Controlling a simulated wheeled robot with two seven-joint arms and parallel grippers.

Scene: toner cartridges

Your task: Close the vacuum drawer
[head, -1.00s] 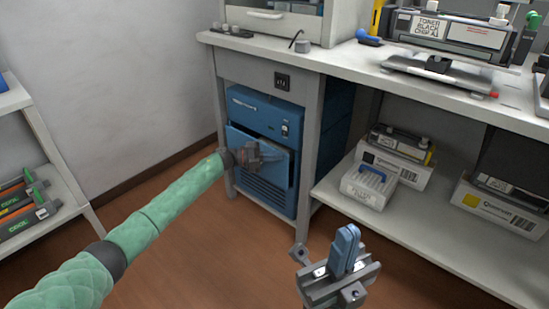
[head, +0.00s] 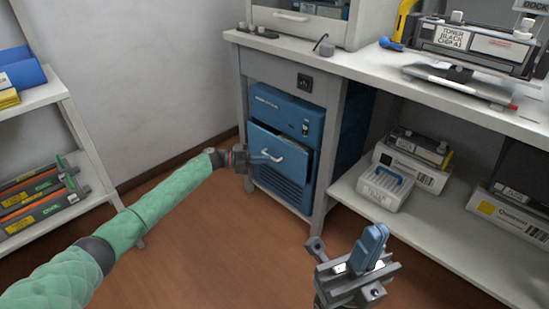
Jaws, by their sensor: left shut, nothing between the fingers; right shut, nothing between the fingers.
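The blue vacuum unit (head: 292,113) stands under the bench, in the bay at its left end. Its drawer (head: 290,166) has a blue front with a pale curved handle and stands out from the unit, partly open. My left gripper (head: 268,157) is shut and empty, at the left edge of the drawer front, left of the handle. I cannot tell whether it touches the drawer. My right gripper (head: 371,243) is shut and empty in the foreground, low in the picture and well away from the drawer.
The bench leg (head: 328,160) rises right of the vacuum unit. A lower shelf (head: 420,225) with boxes and toner cartridges (head: 415,150) extends to the right. A shelf rack (head: 40,100) stands at the left. The floor (head: 230,245) before the drawer is clear.

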